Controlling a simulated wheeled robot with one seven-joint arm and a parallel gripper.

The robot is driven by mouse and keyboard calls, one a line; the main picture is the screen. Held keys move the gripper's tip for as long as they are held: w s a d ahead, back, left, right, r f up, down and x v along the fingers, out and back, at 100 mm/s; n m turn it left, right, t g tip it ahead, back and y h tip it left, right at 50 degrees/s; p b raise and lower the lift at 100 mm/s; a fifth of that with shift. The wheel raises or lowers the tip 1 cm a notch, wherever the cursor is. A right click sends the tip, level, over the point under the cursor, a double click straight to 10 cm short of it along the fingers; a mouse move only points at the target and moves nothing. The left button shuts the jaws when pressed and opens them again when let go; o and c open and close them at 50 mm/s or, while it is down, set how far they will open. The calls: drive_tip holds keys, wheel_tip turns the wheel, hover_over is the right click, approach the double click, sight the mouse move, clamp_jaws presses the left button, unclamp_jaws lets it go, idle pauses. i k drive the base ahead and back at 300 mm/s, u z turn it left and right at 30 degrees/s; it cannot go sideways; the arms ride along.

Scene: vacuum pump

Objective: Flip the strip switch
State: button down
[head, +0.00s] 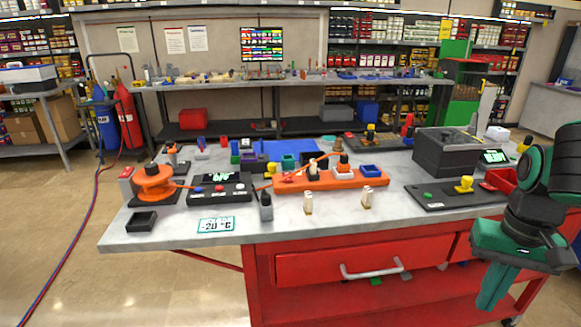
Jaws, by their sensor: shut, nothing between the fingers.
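An orange power strip (340,180) lies on the grey workbench, right of the picture's middle. A small red piece near its left end (289,179) looks like the strip switch; it is too small to tell which way it is tipped. Plugs or adapters, one black, one white and one blue, sit on the strip, and an orange cord runs over it. My gripper (493,300), green and black, is shut and empty. It hangs at the right, in front of the red drawers, well apart from the strip.
The workbench (170,229) has red drawers with a handle (375,269). Two small pale bottles (308,203) stand before the strip. Left are a black control box (219,189) and orange reel (153,184). A black panel with a yellow knob (464,185) lies between strip and arm.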

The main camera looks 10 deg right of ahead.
sight(284, 173)
drive_tip(key=z, duration=0.1)
drive_tip(key=i, duration=1)
drive_tip(key=u, duration=0.1)
